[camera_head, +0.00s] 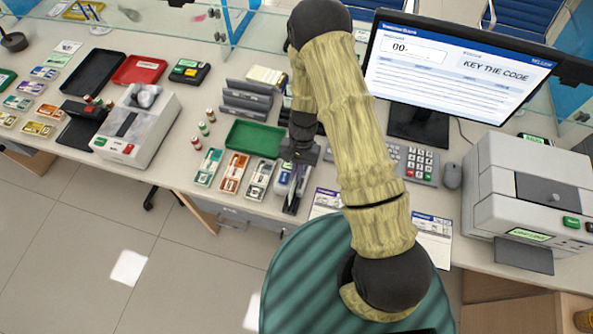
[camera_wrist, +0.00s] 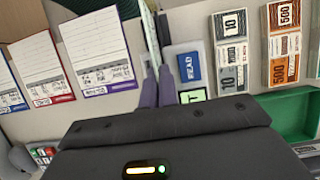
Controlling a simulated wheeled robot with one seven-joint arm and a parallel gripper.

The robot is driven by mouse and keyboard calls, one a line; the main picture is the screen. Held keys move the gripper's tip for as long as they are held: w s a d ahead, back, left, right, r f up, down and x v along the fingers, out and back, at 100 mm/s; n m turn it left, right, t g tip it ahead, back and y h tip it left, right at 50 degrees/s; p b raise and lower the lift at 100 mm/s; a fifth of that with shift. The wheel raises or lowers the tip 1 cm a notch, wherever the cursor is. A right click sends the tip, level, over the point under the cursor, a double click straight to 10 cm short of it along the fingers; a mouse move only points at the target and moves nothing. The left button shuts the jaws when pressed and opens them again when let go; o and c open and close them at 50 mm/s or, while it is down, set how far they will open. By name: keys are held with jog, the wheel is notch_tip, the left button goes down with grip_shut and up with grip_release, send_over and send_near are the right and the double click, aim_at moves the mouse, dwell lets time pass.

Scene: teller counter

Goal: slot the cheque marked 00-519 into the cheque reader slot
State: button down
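My gripper (camera_wrist: 159,80) points down with its two purple fingers close together, shut on a thin pale cheque (camera_wrist: 149,35) seen edge-on. Its marking cannot be read. The small cheque reader (camera_wrist: 202,52), with a blue READ label and a green display, is just right of the fingers in the wrist view. Its dark slot runs beside the cheque; I cannot tell whether the cheque is inside it. In the head view the reader (camera_head: 283,178) is partly hidden by my gripper (camera_head: 296,183). Three other cheques (camera_wrist: 97,48) lie flat at left in the wrist view, markings unreadable.
A green tray (camera_head: 255,139) and banknote stacks (camera_head: 234,172) stand close to the reader. A monitor (camera_head: 455,70) reading "00-" and "KEY THE CODE", a keypad (camera_head: 419,164) and a large grey machine (camera_head: 530,195) are to the right. A note counter (camera_head: 137,124) is left.

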jog(key=shift+f, duration=0.15)
jog(key=c, duration=1.6)
grip_release()
jog(key=shift+r+p, duration=2.55)
jog(key=shift+r, duration=1)
